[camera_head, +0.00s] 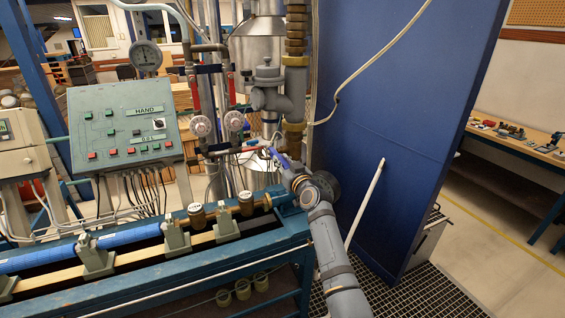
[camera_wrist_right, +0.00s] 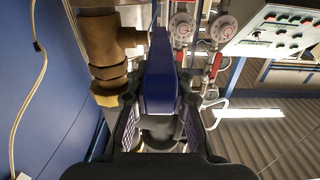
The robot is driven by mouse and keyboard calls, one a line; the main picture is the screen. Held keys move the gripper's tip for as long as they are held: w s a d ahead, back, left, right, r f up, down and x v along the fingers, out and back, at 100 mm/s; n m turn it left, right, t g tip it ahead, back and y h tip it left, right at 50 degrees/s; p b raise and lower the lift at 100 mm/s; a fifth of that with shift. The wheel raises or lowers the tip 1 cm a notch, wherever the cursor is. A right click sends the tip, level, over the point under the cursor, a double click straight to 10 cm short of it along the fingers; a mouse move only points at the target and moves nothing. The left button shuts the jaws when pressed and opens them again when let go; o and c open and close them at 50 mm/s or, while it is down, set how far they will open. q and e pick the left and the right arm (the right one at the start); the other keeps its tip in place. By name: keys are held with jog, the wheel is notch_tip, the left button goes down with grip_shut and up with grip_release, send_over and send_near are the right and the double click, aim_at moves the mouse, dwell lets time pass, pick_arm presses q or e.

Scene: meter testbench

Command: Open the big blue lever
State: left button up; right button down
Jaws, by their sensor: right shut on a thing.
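The big blue lever (camera_wrist_right: 160,75) stands in the middle of the right wrist view, pointing away from the camera. My right gripper (camera_wrist_right: 160,108) has a finger on each side of the lever's near part and is shut on it. In the head view my right arm reaches up from the bottom, and the right gripper (camera_head: 283,163) is at the pipework beyond the bench's right end. There the lever is mostly hidden by my wrist and gripper. My left gripper is not in view.
Brass pipe fittings (camera_wrist_right: 103,50) are close left of the lever in the wrist view. A blue wall panel (camera_head: 400,110) bounds the right side.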

aim_at(281, 159)
jog(key=shift+w+a+r+g+h+p, duration=0.15)
jog(key=shift+r+g+p, duration=0.55)
jog(key=shift+p, duration=1.4)
jog(key=shift+w+d+r+g+h+p, duration=0.2)
jog(key=shift+r+g+p, duration=0.5)
jog(key=shift+p, duration=1.35)
jog(key=shift+r+p, duration=0.3)
jog(key=shift+p, duration=0.05)
jog(key=shift+w+a+r+g+h, duration=0.25)
jog(key=shift+w+r+g+h, duration=0.1)
jog(key=shift+g, duration=0.35)
jog(key=shift+w+a+r+g+h, duration=0.1)
jog(key=shift+w+r+g+h, duration=0.2)
jog(key=shift+g, duration=0.35)
jog(key=shift+w+a+r+g+h, duration=0.1)
jog(key=shift+w+r+g, duration=0.15)
jog(key=shift+r+g, duration=0.3)
jog(key=c, duration=1.2)
grip_release()
jog(key=shift+f, duration=0.1)
jog(key=v, duration=1.2)
jog(key=shift+w, duration=0.1)
jog(key=shift+c, duration=0.5)
